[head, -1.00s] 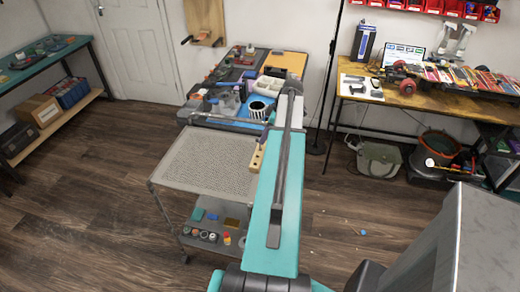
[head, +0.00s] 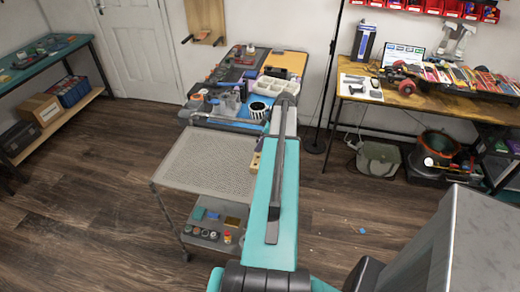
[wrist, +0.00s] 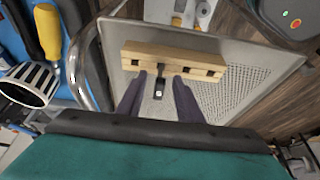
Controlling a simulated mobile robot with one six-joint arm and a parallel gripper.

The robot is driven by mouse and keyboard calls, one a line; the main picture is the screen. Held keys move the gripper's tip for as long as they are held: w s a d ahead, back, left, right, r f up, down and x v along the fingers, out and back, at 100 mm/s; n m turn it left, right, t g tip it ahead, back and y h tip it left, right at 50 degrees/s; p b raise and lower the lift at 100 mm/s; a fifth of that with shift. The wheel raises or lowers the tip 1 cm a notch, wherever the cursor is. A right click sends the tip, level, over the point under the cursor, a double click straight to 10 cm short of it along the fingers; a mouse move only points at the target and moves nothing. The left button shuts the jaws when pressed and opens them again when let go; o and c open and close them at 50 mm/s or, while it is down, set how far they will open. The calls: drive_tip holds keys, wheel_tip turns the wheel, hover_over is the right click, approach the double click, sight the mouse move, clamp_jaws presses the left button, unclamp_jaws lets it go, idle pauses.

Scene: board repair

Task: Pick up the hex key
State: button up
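The hex key (wrist: 159,86) is a small dark piece with a bright end, seen in the wrist view at a wooden block with square holes (wrist: 143,52). It seems to stick out of the block. My gripper (wrist: 158,84) is open, with one dark purple finger on each side of the key and visible gaps between. I cannot tell how deep the fingertips reach. In the head view only a bit of the wooden block (head: 256,161) shows beside my teal arm. The arm hides the gripper tips and the key there.
The block is at the grey perforated cart top (head: 205,160). A blue-topped workbench with a striped cup (head: 258,110) and a white tray (head: 272,86) stands behind. In the wrist view a metal rail (wrist: 76,70) and yellow handle (wrist: 48,32) are at left.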

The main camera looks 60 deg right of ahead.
idle(0.4)
clamp_jaws()
drive_tip(key=shift+r, duration=0.15)
drive_tip(key=shift+r+b, duration=0.85)
drive_tip(key=shift+r, duration=0.6)
drive_tip(key=s+d+r+b, duration=0.1)
drive_tip(key=s+b, duration=0.3)
drive_tip(key=s, duration=1.2)
drive_tip(key=shift+d+r, duration=0.2)
drive_tip(key=shift+r, duration=0.25)
